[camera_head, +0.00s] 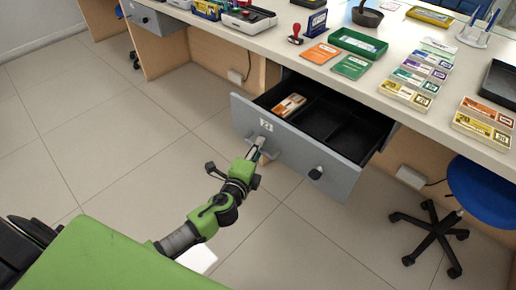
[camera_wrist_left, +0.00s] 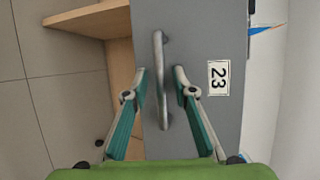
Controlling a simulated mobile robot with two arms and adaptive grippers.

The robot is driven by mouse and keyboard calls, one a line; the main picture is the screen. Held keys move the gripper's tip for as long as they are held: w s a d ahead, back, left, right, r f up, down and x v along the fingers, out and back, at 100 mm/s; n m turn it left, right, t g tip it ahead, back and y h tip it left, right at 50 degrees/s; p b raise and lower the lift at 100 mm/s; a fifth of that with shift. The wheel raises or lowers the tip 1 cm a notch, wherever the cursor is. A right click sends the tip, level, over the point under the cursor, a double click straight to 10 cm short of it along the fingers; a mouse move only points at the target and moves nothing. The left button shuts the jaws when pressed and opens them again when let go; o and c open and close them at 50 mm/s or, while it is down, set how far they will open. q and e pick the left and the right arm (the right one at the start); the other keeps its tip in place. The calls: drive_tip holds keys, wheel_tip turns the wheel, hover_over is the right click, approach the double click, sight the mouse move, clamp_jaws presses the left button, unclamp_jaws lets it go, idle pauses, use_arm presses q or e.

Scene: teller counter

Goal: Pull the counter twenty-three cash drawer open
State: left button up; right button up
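The grey counter drawer (camera_head: 325,168) stands pulled out, its black tray showing, with a banded bundle of notes (camera_head: 289,105) in the left compartment. Its front bears a number plate (camera_head: 266,125) that reads 23 in the left wrist view (camera_wrist_left: 218,78). My left gripper (camera_head: 257,151) is at the drawer's handle. In the left wrist view the fingers of my left gripper (camera_wrist_left: 161,80) stand apart on either side of the metal bar handle (camera_wrist_left: 164,125), with gaps visible on both sides. My right gripper is not in view.
The counter top (camera_head: 285,45) above carries trays, cards, stamps and note bundles. A blue swivel chair (camera_head: 478,190) stands right of the drawer. Another grey drawer front (camera_head: 150,18) is at upper left. The tiled floor (camera_head: 120,145) before the drawer is clear.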

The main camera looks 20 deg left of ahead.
use_arm(q)
drive_tip(key=s+r, duration=0.2)
drive_tip(key=s, duration=0.9)
drive_tip(key=shift+s+d, duration=0.3)
drive_tip(key=shift+s, duration=0.1)
drive_tip(key=shift+a+r, duration=0.1)
